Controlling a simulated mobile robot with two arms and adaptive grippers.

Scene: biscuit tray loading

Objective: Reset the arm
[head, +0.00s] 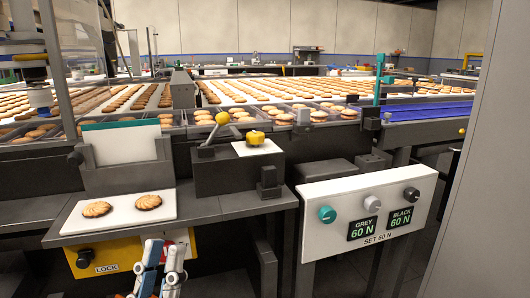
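My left gripper (165,250) shows at the bottom edge, left of the middle, its two blue-grey fingers pointing up with a gap between them. Two biscuits, one on the left (97,209) and one on the right (148,202), lie apart on a white board (119,222) on the bench, above and left of the gripper. The rest of my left arm is mostly out of view. My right gripper is not in view.
A yellow lock box (104,255) hangs under the bench. A white control panel (337,226) with knobs stands at right. A dark block (222,174) bears a yellow item (255,138). Behind are biscuit trays and a blue conveyor (430,111). A grey wall (490,190) closes the right side.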

